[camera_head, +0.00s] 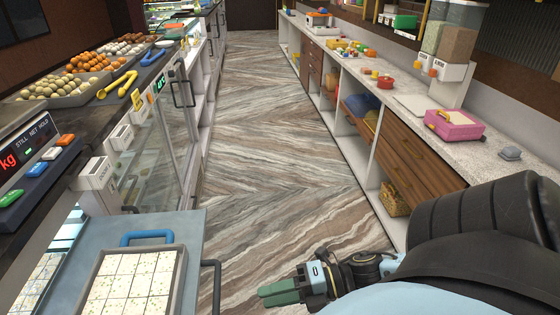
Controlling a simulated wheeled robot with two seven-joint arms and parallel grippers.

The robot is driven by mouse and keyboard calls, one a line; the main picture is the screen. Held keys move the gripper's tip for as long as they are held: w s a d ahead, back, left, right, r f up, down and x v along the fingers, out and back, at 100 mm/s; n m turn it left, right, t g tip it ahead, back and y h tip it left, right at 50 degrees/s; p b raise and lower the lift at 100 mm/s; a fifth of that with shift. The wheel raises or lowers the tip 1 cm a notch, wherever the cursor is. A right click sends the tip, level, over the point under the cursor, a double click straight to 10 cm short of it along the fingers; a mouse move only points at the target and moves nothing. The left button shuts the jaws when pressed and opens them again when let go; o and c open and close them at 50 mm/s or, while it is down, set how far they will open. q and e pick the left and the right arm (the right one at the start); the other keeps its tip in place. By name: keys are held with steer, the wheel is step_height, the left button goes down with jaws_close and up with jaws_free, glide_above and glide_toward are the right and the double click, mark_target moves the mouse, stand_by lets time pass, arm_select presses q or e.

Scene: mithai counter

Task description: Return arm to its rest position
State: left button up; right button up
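My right gripper (279,292) is at the bottom centre of the head view, reaching left from my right arm (470,255). Its green fingers lie close together over the wooden-look floor, and I see nothing between them. I cannot tell whether a small gap is left. It touches no counter or tray. My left arm and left gripper do not show.
A tray of square white sweets (131,284) rests on a blue-grey surface (190,228) at lower left. The display counter (150,160) runs along the left. The right counter (440,160) holds a pink box (454,124). The aisle floor (265,150) between is clear.

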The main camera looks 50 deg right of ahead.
steer(key=shift+s+d+r, duration=0.1)
steer(key=shift+s+d, duration=0.25)
stand_by(0.4)
steer(key=d+f+m+t+h+b, duration=0.1)
steer(key=d+f+m+h, duration=0.25)
steer(key=f, duration=0.45)
steer(key=d+f+m+h+b, duration=0.25)
steer(key=d+f+m, duration=0.25)
steer(key=f, duration=0.3)
steer(key=s+d+f+m+g+h+b, duration=0.1)
steer(key=s+f+m+g+h, duration=0.2)
steer(key=f, duration=0.6)
steer(key=s+d+f+m+h+b, duration=0.1)
steer(key=s+f+m+h, duration=0.1)
steer(key=f+m, duration=0.5)
steer(key=s+a+f+m+g+b, duration=0.1)
steer(key=s+a+f+m+g, duration=0.2)
steer(key=s+a+f, duration=0.3)
steer(key=s+a+f+m+g+b, duration=0.2)
steer(key=s+a+f, duration=0.5)
steer(key=f, duration=0.6)
steer(key=s+m+g, duration=0.1)
steer(key=s+g, duration=0.1)
steer(key=shift+s+a+f+g, duration=0.2)
steer(key=shift+s+f+g, duration=0.1)
steer(key=shift+s+g, duration=0.1)
